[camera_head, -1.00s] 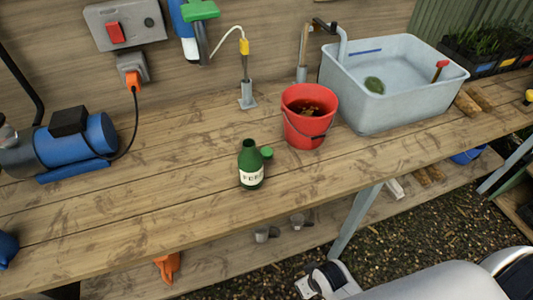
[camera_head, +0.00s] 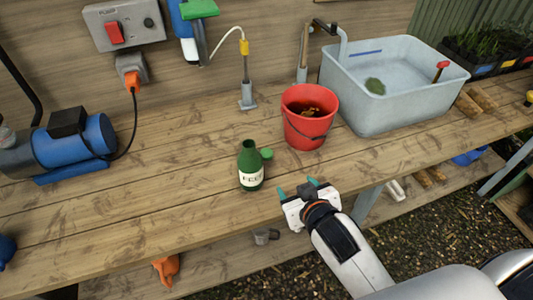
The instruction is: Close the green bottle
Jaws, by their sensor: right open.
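The green bottle (camera_head: 250,166) with a white label stands upright on the wooden bench, its dark mouth uncovered. A small green cap (camera_head: 266,153) lies on the bench just right of the bottle's shoulder. My right gripper (camera_head: 297,188) is open and empty at the bench's front edge, to the right of and nearer than the bottle. Its green-tipped fingers point toward the back of the bench and touch neither bottle nor cap. My left gripper is not in view.
A red bucket (camera_head: 310,117) stands close behind and right of the cap. A grey basin (camera_head: 390,88) is at the back right. A blue pump (camera_head: 75,142) sits at the left. The bench (camera_head: 150,205) is clear left of the bottle.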

